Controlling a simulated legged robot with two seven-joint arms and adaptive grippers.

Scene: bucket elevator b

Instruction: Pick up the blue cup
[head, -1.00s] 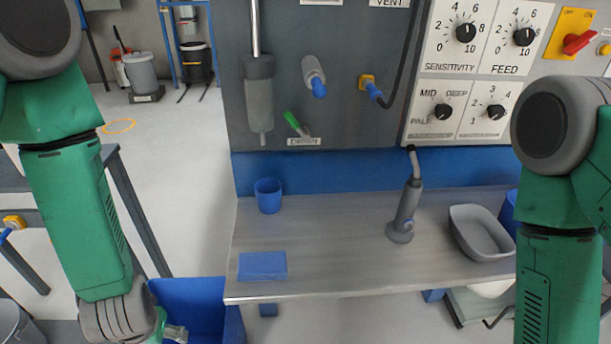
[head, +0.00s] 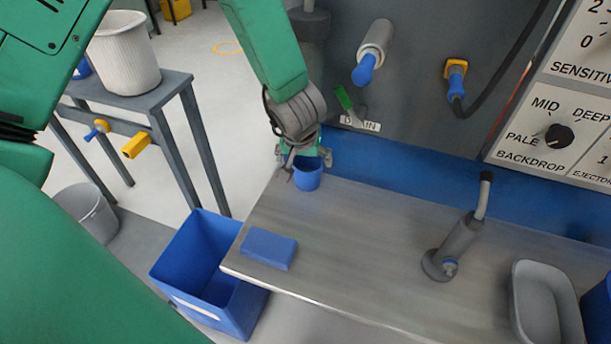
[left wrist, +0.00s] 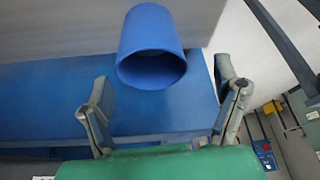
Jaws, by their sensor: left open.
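The blue cup (head: 308,177) stands upright on the grey metal table (head: 340,235) near its far left corner. My left gripper (head: 306,165) is open at the cup, with a finger showing on each side of it in the head view. In the left wrist view the cup (left wrist: 152,48) shows ahead of the gap between the two open fingers (left wrist: 165,105), with its open mouth facing the camera. My right gripper does not show.
A blue sponge-like block (head: 268,249) lies on the table's front left. A blue bin (head: 205,270) stands on the floor to the left. The grey panel (head: 400,100) rises behind.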

